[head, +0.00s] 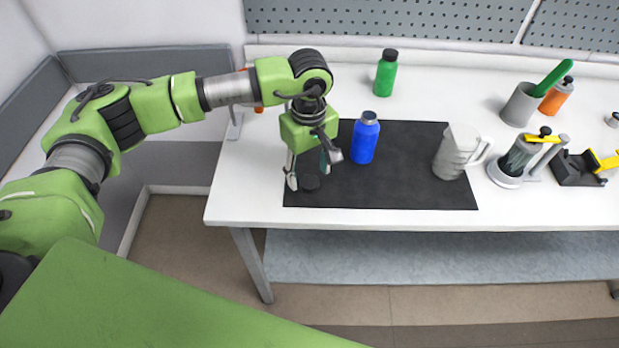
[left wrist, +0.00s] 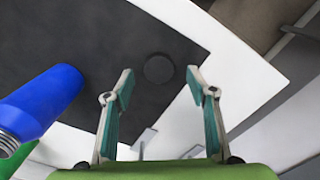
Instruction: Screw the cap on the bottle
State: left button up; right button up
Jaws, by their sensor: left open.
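A blue bottle (head: 364,141) stands upright on the black mat (head: 420,192), its grey neck bare. In the left wrist view the blue bottle (left wrist: 45,100) is at the left, and its grey neck shows screw threads. A round black cap (head: 310,182) lies flat on the mat, left of the bottle. My left gripper (head: 313,170) points down just over the cap, open and empty. In the left wrist view the cap (left wrist: 159,68) appears between the spread fingertips, apart from both. My right gripper is not in view.
A grey pitcher (head: 456,152) stands on the mat's right side. A green bottle (head: 386,75) stands behind the mat. Further right are a grey cup (head: 519,105), an orange bottle (head: 556,97) and a press-like device (head: 512,165). The table's left and front edges are close to the mat.

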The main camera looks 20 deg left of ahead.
pick_arm(q)
jog(key=shift+w+f+p, duration=0.1)
jog(key=shift+f+p, duration=0.2)
jog(key=shift+f, duration=1.1)
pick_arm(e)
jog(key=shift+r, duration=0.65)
pick_arm(q)
jog(key=c, duration=0.8)
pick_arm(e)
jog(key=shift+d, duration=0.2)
pick_arm(q)
jog(key=shift+r, duration=0.1)
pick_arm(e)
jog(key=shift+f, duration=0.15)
